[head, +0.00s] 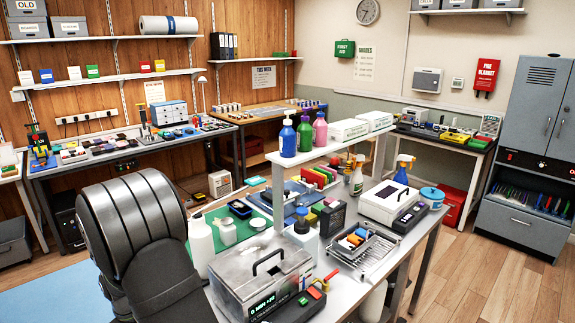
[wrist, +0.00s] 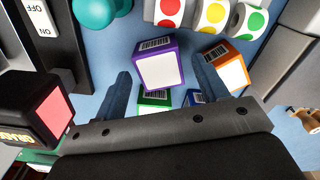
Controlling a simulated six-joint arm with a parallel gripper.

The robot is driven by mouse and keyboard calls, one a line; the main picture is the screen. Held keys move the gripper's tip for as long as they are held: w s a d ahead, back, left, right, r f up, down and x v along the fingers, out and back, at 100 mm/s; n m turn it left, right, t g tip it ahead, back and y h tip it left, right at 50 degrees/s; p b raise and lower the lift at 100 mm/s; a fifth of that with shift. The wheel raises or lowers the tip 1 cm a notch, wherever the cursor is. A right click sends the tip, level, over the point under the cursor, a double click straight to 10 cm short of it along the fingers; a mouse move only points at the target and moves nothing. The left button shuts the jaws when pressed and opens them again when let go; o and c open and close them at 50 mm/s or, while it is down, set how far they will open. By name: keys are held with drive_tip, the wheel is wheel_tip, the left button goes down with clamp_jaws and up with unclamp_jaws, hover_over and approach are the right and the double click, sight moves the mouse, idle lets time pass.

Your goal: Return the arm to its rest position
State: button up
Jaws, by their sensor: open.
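In the wrist view my gripper (wrist: 163,70) is open, with its two dark fingers well apart. Nothing is seen clamped between them. A purple box with a white face (wrist: 160,68) appears between and beyond the fingertips; I cannot tell how far below it is. A green box (wrist: 154,101), a blue box (wrist: 194,97) and an orange box (wrist: 226,62) show around the fingers, partly hidden by them. In the head view my dark grey arm fills the lower left, and my gripper cannot be made out there.
The wrist view shows rolls with red, yellow and green dots (wrist: 211,15) and a teal object (wrist: 95,12). Floor at right (head: 500,270) is clear.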

wheel_tip(320, 180, down, 2)
drive_tip(key=shift+f, duration=0.1)
drive_tip(key=shift+r, duration=1.5)
